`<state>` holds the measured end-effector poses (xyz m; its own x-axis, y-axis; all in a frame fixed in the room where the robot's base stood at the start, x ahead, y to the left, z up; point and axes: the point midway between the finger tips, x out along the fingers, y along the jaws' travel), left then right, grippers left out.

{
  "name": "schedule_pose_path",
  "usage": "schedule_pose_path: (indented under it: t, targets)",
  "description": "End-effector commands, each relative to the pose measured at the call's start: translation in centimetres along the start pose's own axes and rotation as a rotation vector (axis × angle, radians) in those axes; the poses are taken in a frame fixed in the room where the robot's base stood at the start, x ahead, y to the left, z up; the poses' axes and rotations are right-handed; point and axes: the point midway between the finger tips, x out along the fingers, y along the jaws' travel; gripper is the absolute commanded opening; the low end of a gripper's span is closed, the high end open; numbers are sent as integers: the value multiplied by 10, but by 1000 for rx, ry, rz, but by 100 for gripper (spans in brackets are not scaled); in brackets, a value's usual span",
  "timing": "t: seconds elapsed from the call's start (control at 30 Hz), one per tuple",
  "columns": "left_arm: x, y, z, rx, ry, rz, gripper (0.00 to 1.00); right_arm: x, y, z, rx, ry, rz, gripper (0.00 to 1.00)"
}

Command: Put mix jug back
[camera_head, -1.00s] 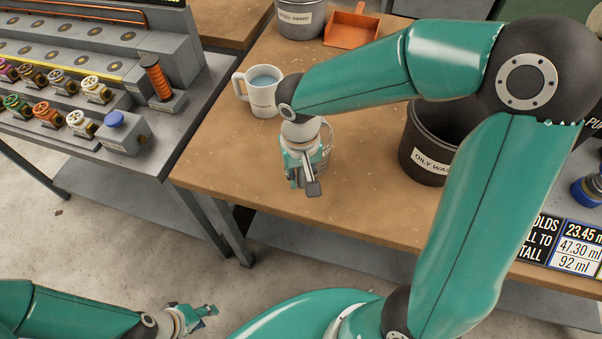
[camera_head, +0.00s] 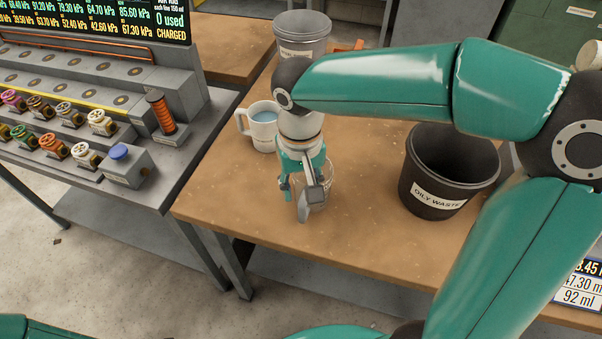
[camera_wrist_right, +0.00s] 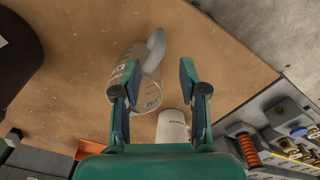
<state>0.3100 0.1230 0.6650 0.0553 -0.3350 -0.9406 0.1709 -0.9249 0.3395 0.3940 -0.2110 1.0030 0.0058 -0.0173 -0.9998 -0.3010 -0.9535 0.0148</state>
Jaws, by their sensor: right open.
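The mix jug (camera_head: 326,183) is a clear, see-through jug standing on the wooden table, partly hidden behind my right gripper (camera_head: 297,196) in the head view. In the right wrist view the jug (camera_wrist_right: 127,78) shows printed marks and a pale handle (camera_wrist_right: 155,50). My right gripper (camera_wrist_right: 154,82) is open, with its fingers apart and pointing towards the jug's handle side. I cannot tell if the fingers touch it. My left gripper is out of view.
A white mug (camera_head: 263,134) of bluish liquid stands behind the gripper. A black oily waste bin (camera_head: 433,196) stands to the right and a grey bin (camera_head: 302,38) at the back. A bench with valves and a blue-topped block (camera_head: 126,167) is at left. The table front is clear.

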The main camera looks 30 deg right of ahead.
Motion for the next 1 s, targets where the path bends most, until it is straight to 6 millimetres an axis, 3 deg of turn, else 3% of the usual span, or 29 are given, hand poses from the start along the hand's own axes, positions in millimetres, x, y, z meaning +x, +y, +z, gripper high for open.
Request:
schedule_pose_path:
  t: [0.1, 0.27, 1.0]
  targets:
    - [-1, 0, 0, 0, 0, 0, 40, -18, 0, -1, 0, 3, -1, 43]
    - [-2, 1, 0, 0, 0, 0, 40, -28, 0, 0, -1, 0, 0, 43]
    - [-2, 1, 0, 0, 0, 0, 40, -29, 0, 0, 0, 0, 1, 43]
